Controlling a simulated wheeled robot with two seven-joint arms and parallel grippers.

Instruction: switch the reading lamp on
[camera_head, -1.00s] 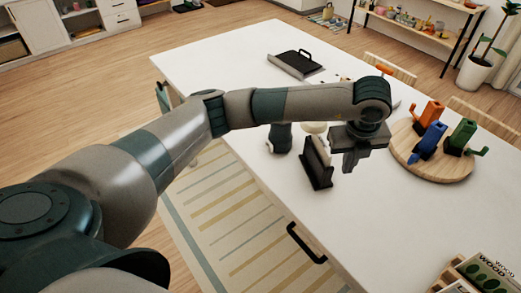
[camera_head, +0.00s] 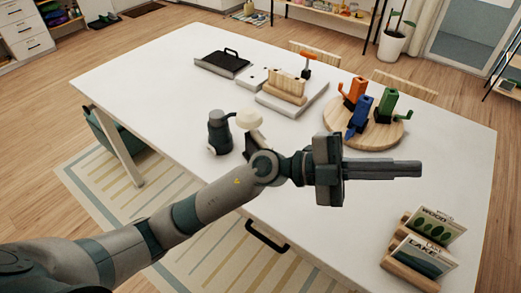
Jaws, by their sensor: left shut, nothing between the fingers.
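On the white table (camera_head: 150,72), a dark rounded body (camera_head: 219,132) stands left of my wrist, with a pale cream rounded head (camera_head: 248,118) beside it; this looks like the reading lamp. My left forearm and wrist cover the area just in front of it, so its lower part and any switch cannot be made out. I cannot tell whether it is lit. My left gripper (camera_head: 418,168) is shut and empty, its fingers pointing right, above the table and to the right of the lamp. My right gripper is not in view.
A round wooden board (camera_head: 385,134) with orange, blue and green clamp-like objects is behind my left gripper. A pale board with a wooden block (camera_head: 287,84) and a black tray (camera_head: 222,63) lie farther back. Book stands (camera_head: 420,252) are at front right. The table between is clear.

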